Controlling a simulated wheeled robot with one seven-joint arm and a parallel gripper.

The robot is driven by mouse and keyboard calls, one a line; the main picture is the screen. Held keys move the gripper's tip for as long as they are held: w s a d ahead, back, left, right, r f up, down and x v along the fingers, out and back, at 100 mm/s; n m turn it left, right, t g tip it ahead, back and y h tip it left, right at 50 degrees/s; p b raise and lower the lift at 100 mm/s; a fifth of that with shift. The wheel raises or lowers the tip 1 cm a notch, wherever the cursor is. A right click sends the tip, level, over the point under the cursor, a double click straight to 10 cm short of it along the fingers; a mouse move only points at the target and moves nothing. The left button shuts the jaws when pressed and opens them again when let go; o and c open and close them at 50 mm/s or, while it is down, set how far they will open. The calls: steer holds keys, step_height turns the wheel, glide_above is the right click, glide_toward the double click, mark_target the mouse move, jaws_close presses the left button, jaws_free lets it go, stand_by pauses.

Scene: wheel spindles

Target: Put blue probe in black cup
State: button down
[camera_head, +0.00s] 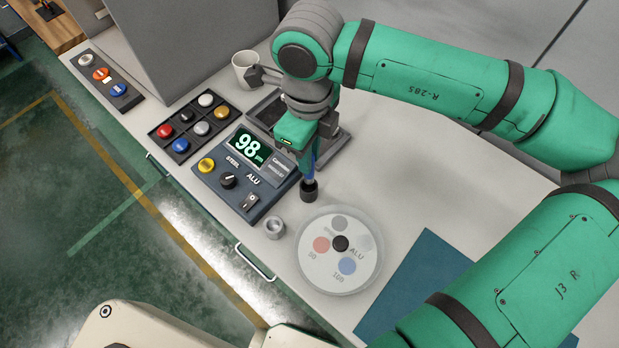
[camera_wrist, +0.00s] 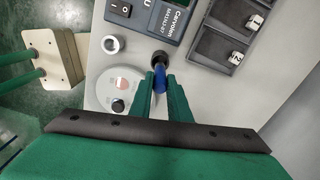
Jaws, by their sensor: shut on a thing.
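My gripper (camera_head: 312,150) points down and is shut on the blue probe (camera_head: 314,168). The blue probe also shows between the fingertips in the wrist view (camera_wrist: 159,80). The black cup (camera_head: 309,192) stands on the table directly below the gripper, between the gauge unit and the round disc. It also shows just beyond the fingertips in the wrist view (camera_wrist: 158,60). The probe's lower end meets the cup's mouth in both views. I cannot tell how far inside it is. The fingers hide the probe's upper part.
The gauge unit (camera_head: 225,181) reads 98 and stands left of the cup. A small metal cup (camera_head: 274,227) and a round disc (camera_head: 325,272) with a black knob lie near the front edge. A white mug (camera_head: 244,70) and dark trays stand behind. A blue mat (camera_head: 420,275) lies right.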

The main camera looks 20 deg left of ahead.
steer(key=shift+f, duration=3.35)
steer(key=shift+f, duration=0.3)
steer(key=c, duration=1.7)
jaws_free()
steer(key=shift+o, duration=0.2)
steer(key=shift+r, duration=0.1)
steer(key=r, duration=1)
steer(key=shift+w+d+r, duration=0.2)
steer(key=shift+r, duration=0.2)
